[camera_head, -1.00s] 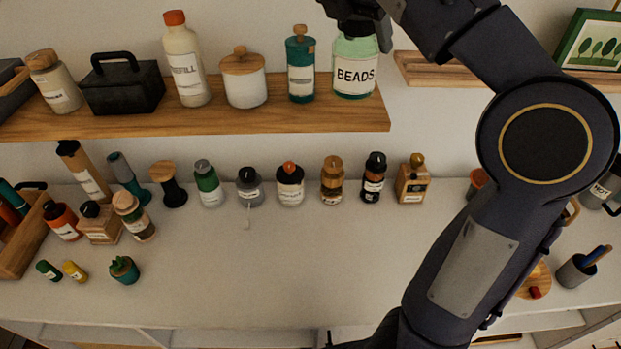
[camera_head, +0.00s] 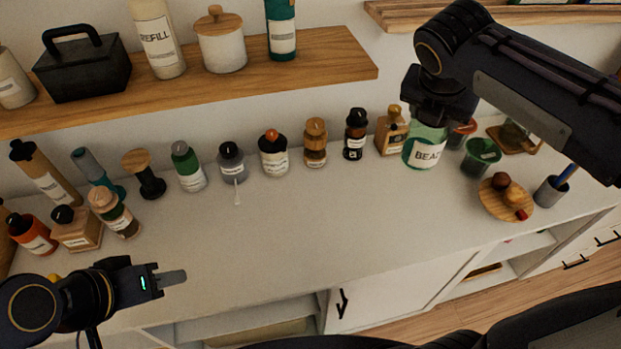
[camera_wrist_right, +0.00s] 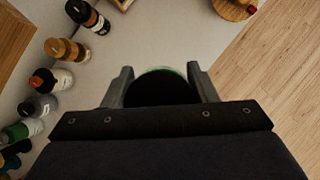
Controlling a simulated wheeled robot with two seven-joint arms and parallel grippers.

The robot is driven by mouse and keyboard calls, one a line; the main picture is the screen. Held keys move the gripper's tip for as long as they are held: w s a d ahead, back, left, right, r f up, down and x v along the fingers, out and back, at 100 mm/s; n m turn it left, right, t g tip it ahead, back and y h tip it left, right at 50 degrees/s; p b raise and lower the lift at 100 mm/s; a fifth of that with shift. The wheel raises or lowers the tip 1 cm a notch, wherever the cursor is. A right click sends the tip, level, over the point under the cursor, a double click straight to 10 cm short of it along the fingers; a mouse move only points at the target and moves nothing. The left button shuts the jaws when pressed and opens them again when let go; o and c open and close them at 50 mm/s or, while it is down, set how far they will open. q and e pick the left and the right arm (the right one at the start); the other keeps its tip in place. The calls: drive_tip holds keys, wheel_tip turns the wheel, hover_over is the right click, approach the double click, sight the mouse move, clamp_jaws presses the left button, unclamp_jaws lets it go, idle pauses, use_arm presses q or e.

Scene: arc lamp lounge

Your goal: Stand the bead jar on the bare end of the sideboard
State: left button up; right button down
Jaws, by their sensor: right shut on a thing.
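The bead jar (camera_head: 424,152) is pale green glass with a white BEADS label. My right gripper (camera_head: 432,112) is shut on its dark top, which shows between the two fingers in the right wrist view (camera_wrist_right: 160,88). The jar is upright or nearly so, in front of the shelf's right side; I cannot tell whether its base touches the sideboard. The sideboard (camera_head: 300,225) is pale, with a wide bare stretch along its front middle. My left gripper (camera_head: 160,279) is low at the left over the front of the sideboard, seen edge-on and holding nothing visible.
An amber bottle (camera_head: 392,132) stands just left of the jar, and a green cup (camera_head: 481,158) just right. A round wooden board (camera_head: 492,205) and a pen cup (camera_head: 551,191) stand further right. Several bottles line the back. A wooden shelf (camera_head: 300,62) overhangs the rear left.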

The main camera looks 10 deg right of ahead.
drive_tip(key=s+a+f+n+t+y+b, duration=0.1)
drive_tip(key=s+a+f+n, duration=0.2)
drive_tip(key=f, duration=0.5)
drive_tip(key=s+a+f+n+y+b, duration=0.1)
drive_tip(key=s+a+f+n, duration=0.1)
drive_tip(key=s+a+f, duration=0.45)
drive_tip(key=w+d+f+b, duration=0.1)
drive_tip(key=w+d+f, duration=0.2)
drive_tip(key=w+f, duration=0.4)
drive_tip(key=w+d+f+b, duration=0.1)
drive_tip(key=w+d+f, duration=0.3)
drive_tip(key=w+f, duration=0.3)
drive_tip(key=shift+w+d+f+b, duration=0.15)
drive_tip(key=shift+w+f+b, duration=0.2)
drive_tip(key=shift+w, duration=0.25)
drive_tip(key=shift+f, duration=0.1)
drive_tip(key=shift+f, duration=0.15)
drive_tip(key=c, duration=0.6)
unclamp_jaws()
drive_tip(key=shift+o, duration=0.2)
